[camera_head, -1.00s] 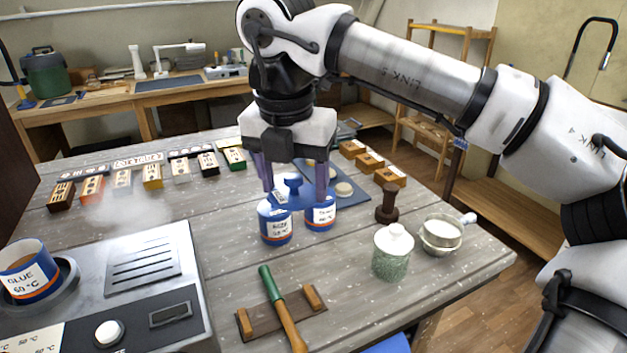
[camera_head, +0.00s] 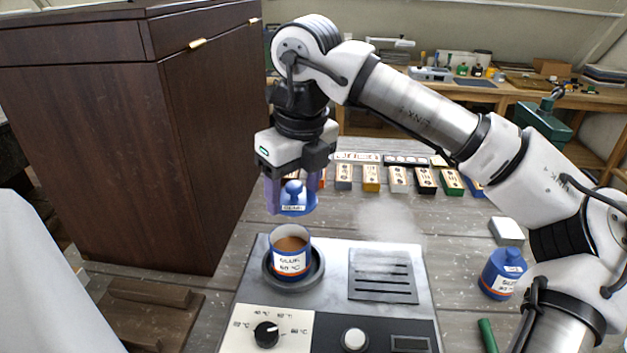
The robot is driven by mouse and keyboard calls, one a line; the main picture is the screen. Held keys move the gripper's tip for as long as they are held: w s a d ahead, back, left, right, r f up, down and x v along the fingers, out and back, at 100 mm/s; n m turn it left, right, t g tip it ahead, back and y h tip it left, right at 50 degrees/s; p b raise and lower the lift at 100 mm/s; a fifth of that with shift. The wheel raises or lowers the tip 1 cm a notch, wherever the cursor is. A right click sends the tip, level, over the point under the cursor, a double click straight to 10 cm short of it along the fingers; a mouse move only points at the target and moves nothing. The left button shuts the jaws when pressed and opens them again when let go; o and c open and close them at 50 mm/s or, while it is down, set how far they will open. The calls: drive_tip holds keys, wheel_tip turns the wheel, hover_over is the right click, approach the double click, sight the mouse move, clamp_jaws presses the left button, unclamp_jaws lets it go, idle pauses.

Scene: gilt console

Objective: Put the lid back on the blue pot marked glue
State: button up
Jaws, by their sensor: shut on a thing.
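The open blue pot marked glue (camera_head: 291,263) stands in the round well of the heating unit, with brown glue inside and an orange band near its base. My gripper (camera_head: 293,190) points down and is shut on a blue lid (camera_head: 298,209) by its knob. The lid has a small white label, too small to read for sure. It hangs roughly level above the pot, apart from its rim. A second blue pot (camera_head: 502,273), with its lid on, stands to the right.
The heating unit (camera_head: 340,262) has a dial, a button and a vent with steam rising. A tall dark cabinet (camera_head: 110,140) stands close on the left. Labelled blocks (camera_head: 371,179) line up behind. A wooden rack (camera_head: 150,312) lies front left.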

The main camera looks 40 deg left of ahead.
drive_tip(key=shift+s+a+n, duration=0.3)
drive_tip(key=shift+s+a, duration=0.05)
drive_tip(key=shift+a, duration=0.2)
wheel_tip(320, 180, down, 6)
drive_tip(key=b, duration=0.4)
drive_tip(key=shift+f+b, duration=0.2)
drive_tip(key=shift+b, duration=0.15)
drive_tip(key=shift+d+f+b, duration=0.1)
drive_tip(key=shift+f+b, duration=0.05)
drive_tip(key=shift+b, duration=0.25)
idle(1.6)
idle(0.3)
drive_tip(key=o, duration=1.3)
drive_tip(key=shift+r+p, duration=2.5)
drive_tip(key=shift+r, duration=1.05)
